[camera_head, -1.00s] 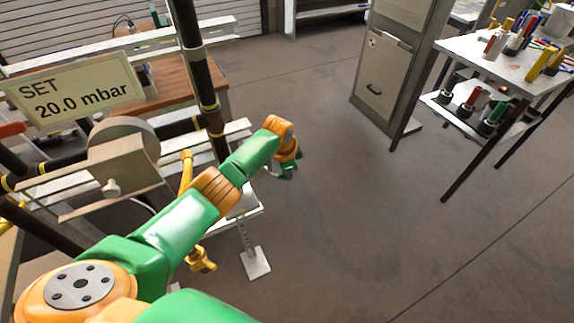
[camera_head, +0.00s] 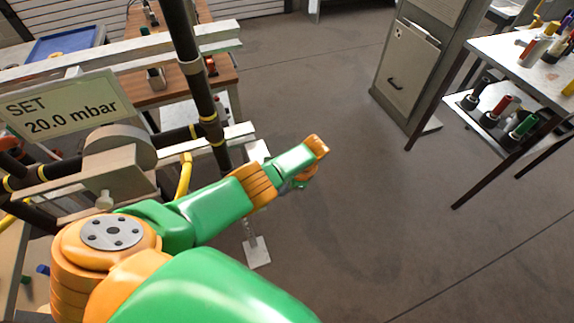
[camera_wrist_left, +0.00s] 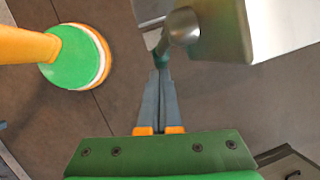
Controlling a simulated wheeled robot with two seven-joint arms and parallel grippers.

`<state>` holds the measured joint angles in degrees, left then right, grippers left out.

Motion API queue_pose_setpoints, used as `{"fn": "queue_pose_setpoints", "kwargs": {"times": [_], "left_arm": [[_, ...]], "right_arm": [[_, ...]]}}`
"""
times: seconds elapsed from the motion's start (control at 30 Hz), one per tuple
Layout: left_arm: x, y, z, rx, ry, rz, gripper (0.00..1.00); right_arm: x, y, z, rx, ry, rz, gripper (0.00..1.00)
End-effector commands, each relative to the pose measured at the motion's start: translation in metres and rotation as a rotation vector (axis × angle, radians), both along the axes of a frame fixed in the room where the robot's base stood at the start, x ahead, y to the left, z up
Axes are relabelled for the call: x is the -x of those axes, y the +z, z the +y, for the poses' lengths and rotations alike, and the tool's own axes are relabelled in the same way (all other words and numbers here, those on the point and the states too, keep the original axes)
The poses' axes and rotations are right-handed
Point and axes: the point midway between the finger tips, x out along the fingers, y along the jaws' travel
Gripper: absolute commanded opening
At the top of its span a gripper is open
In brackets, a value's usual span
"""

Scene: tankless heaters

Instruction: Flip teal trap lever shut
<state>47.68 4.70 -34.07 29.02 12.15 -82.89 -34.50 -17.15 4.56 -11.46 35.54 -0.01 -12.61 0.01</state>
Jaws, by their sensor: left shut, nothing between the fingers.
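In the left wrist view my left gripper (camera_wrist_left: 160,76) is shut and empty, with its two grey fingers together. A small teal part (camera_wrist_left: 161,60) shows just beyond the fingertips, under a grey metal cylinder (camera_wrist_left: 183,27); it may be the trap lever, but I cannot tell whether the fingers touch it. A metal box-like body (camera_wrist_left: 265,28) is to the right of the cylinder. In the head view my left arm reaches to the right, and its gripper is mostly hidden behind the wrist. No teal lever can be made out there. My right gripper is not in view.
In the head view a sign (camera_head: 65,112) reading "SET 20.0 mbar" stands at left beside dark pipes (camera_head: 190,70) and yellow piping (camera_head: 184,175). A grey cabinet (camera_head: 408,70) and a table with bottles (camera_head: 520,65) stand at right. The middle floor is clear.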

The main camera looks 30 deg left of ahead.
Motion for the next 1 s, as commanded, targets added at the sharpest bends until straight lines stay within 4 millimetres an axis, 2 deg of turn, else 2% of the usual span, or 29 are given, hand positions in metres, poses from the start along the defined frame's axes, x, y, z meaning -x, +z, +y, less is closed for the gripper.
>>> {"fn": "queue_pose_setpoints", "kwargs": {"times": [0.4, 1.0], "left_arm": [[0.0052, -0.0081, 0.0042, 0.001, 0.001, -0.001, 0.0], [0.0056, -0.0092, 0.0047, 0.0, 0.001, -0.002, 0.0]], "right_arm": [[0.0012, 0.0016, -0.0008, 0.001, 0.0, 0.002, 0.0], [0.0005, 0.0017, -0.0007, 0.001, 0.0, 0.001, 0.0]]}}
